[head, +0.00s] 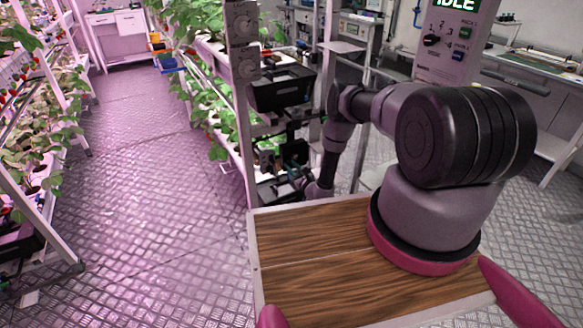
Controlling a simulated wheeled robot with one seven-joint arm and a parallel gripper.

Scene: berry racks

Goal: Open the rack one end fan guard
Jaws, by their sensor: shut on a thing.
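The end of the rack (241,120) stands in the middle of the head view, with a pale post and dark boxes on it. My arm reaches down to its lower part. My gripper (290,168) is at the rack end, low beside the post, among dark parts. It is shut on a dark part there, which looks like the fan guard (291,151). The guard is small and partly hidden by my gripper, so I cannot tell how far it is swung. The fingertips are hard to make out.
A black box (281,88) sits on the rack end above my gripper. A control panel (447,40) reading IDLE stands at the back right. Another planted rack (40,190) lines the left. The aisle floor (150,190) between the racks is clear. Workbenches stand behind.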

